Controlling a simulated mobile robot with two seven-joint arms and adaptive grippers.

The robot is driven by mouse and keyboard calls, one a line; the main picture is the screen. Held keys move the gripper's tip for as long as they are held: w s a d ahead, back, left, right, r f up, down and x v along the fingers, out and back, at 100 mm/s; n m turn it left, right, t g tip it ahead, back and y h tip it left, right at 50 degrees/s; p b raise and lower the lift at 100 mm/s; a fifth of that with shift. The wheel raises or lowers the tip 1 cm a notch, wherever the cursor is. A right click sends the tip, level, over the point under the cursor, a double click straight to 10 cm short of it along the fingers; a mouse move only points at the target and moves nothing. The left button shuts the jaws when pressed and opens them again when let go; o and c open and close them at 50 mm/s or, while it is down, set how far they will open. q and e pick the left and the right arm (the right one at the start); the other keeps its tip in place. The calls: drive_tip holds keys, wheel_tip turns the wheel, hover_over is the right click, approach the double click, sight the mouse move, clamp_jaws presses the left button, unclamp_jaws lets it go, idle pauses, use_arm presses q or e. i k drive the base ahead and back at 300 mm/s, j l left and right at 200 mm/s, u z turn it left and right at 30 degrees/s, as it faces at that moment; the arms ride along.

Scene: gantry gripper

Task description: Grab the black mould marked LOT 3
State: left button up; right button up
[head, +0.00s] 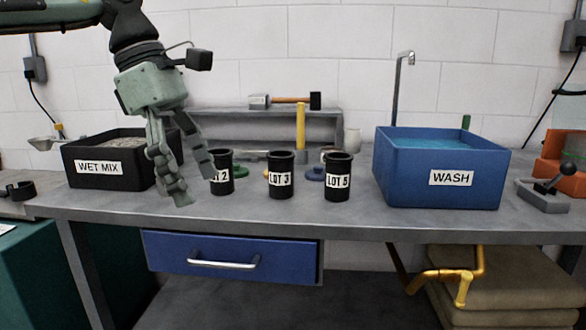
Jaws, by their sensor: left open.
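The black mould marked LOT 3 (280,163) stands upright on the grey bench, in the middle of a row of three black moulds. The mould marked LOT 2 (224,160) is to its left, its label partly hidden by a finger of my left gripper. The mould marked LOT 5 (338,165) is to its right. My left gripper (196,190) hangs fingers down, open and empty, left of the LOT 2 mould and in front of the WET MIX tub. I cannot tell whether a finger touches the LOT 2 mould. My right gripper is not in view.
The black WET MIX tub (82,170) stands at left and the blue WASH tub (405,182) at right. Behind the moulds, a raised shelf (215,118) bears a hammer (290,100). The bench front (300,215) before the moulds is clear. A lever box (545,198) sits far right.

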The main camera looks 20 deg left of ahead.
sight(280, 162)
drive_tip(key=i, duration=1.05)
